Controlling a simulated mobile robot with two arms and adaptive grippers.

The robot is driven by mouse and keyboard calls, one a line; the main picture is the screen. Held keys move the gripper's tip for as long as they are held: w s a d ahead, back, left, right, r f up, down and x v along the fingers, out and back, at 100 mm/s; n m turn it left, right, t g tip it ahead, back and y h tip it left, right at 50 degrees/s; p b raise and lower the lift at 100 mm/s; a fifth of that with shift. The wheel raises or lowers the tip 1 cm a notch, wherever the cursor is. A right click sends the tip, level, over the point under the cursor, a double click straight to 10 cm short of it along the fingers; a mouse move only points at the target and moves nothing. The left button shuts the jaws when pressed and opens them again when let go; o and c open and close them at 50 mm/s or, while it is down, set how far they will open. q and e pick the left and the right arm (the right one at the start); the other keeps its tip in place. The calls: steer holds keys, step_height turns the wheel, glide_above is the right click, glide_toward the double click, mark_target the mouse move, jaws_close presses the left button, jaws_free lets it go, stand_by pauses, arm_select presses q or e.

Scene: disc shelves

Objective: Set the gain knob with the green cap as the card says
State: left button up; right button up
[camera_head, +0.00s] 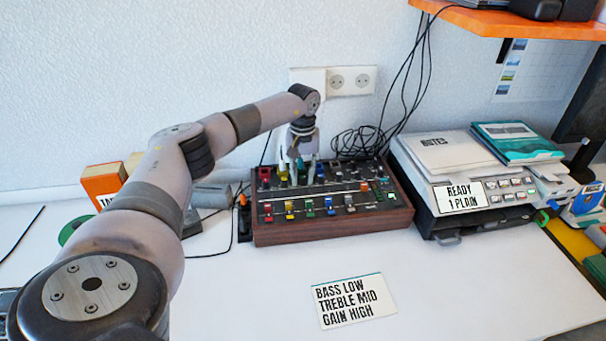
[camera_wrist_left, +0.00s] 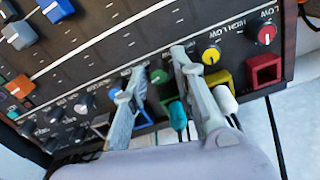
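The green-capped knob (camera_wrist_left: 159,77) shows in the left wrist view on the dark mixer panel, between a yellow knob (camera_wrist_left: 211,55) and a blue knob. My left gripper (camera_wrist_left: 160,61) is open, with one finger on each side of the green knob and gaps visible. I cannot tell whether either finger touches it. In the head view my left gripper (camera_head: 301,168) hangs over the back of the wood-sided mixer (camera_head: 335,226) and hides part of its back row. The card (camera_head: 354,301) reads "BASS LOW, TREBLE MID, GAIN HIGH". My right gripper is not in view.
A red knob (camera_wrist_left: 266,34) sits beyond the yellow one. Teal (camera_wrist_left: 178,116) and white (camera_wrist_left: 225,99) plugs stand close to the fingers. A label machine (camera_head: 470,190) marked "READY 1 PLAIN" is right of the mixer. The table in front is clear around the card.

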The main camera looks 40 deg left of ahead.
mark_target(303, 177)
arm_select(q)
steer(key=shift+o, duration=1)
step_height(303, 177, up, 12)
